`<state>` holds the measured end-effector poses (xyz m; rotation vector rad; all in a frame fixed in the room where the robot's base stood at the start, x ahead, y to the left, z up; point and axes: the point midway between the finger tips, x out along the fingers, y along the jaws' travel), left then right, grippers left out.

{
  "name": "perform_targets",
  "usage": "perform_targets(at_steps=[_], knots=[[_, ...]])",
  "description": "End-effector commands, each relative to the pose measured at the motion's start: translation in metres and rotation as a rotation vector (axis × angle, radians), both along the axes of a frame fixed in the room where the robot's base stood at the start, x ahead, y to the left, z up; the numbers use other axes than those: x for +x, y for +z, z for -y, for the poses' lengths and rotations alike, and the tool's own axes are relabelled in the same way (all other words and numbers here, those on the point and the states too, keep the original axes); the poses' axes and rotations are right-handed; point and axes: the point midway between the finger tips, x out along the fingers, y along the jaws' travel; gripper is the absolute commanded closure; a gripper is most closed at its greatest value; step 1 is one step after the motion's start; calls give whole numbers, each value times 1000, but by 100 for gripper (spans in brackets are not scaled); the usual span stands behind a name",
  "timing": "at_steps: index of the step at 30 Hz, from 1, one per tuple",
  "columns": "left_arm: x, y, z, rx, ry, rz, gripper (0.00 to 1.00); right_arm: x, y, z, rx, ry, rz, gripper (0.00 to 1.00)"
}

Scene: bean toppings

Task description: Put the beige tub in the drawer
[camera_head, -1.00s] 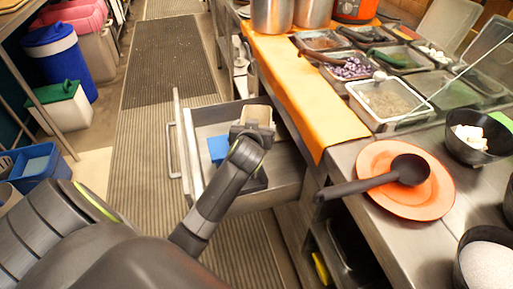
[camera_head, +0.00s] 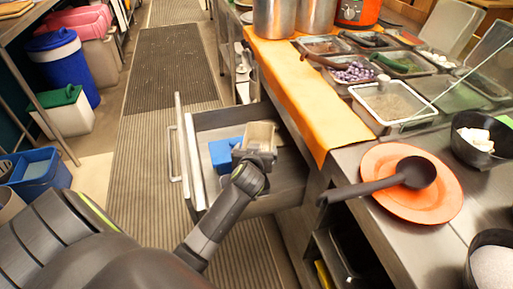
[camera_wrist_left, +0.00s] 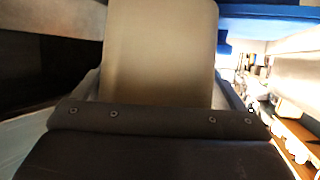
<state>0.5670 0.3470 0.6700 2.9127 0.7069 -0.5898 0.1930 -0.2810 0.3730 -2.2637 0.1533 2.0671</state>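The beige tub (camera_head: 261,134) is inside the open metal drawer (camera_head: 220,118), near its counter-side back. My left gripper (camera_head: 255,155) reaches over the drawer and is shut on the tub. In the left wrist view the tub (camera_wrist_left: 160,55) rises straight ahead of the dark gripper body (camera_wrist_left: 160,125). The fingertips are hard to make out, and I cannot tell whether the tub's base touches the drawer floor. My right gripper is not in view.
A blue object (camera_head: 224,152) lies in the drawer just left of the tub. The counter at right carries an orange plate (camera_head: 425,205) with a black ladle (camera_head: 385,184), and several food pans. The floor mat (camera_head: 150,130) left of the drawer is clear.

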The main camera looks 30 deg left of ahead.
Motion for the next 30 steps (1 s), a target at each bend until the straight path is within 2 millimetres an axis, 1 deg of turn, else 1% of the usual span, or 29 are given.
perform_targets(at_steps=[8, 13, 14, 15, 17, 24, 27, 30], knots=[[2, 5, 1, 5, -4, 12, 0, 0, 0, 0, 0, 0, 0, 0], [-7, 11, 6, 2, -4, 16, 0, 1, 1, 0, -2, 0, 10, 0], [-10, 13, 8, 1, -4, 15, 0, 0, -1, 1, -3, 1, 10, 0], [-16, 15, 11, 2, -4, 15, 0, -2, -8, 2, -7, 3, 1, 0], [-25, 20, 15, 0, -2, 17, 0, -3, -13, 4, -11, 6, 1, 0], [-67, 39, 37, -1, -3, 17, 0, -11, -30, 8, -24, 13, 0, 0], [-80, 44, 43, 1, -3, 16, 0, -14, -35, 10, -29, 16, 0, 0], [-89, 48, 48, 3, -4, 16, 0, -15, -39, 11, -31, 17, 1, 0]])
